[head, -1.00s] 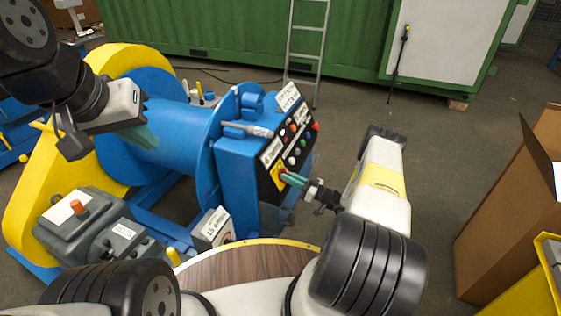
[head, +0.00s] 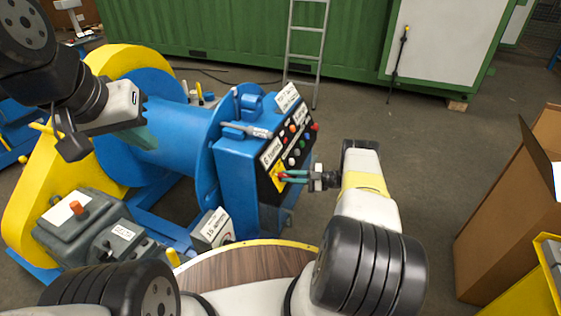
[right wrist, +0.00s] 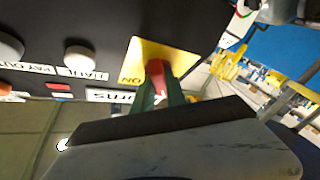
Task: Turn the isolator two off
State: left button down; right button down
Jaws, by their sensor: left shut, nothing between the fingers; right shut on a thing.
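The isolator is a red handle (right wrist: 157,74) on a yellow plate (right wrist: 141,51) low on the black control panel; the plate reads "ON" in the right wrist view. In the head view, the yellow plate (head: 278,183) sits at the panel's lower corner. My right gripper (head: 287,175) is shut on the red handle, its green fingers on either side of it; they also show in the right wrist view (right wrist: 160,97). The fingers hide part of the handle. My left gripper (head: 146,140) is shut and empty, in front of the blue drum.
The black panel (head: 298,140) carries several coloured buttons and labels, on the blue winch housing (head: 236,170). A grey box with an orange knob (head: 77,209) stands at the left. A cardboard box (head: 500,210) stands at the right.

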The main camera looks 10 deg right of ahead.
jog(key=shift+n+g, duration=0.6)
jog(key=shift+n, duration=0.3)
jog(key=c, duration=1.4)
grip_release()
jog(key=shift+o, duration=0.2)
jog(key=shift+d, duration=0.15)
jog(key=s+d, duration=0.1)
jog(key=d, duration=0.6)
jog(key=shift+d, duration=0.25)
jog(key=shift+s, duration=0.1)
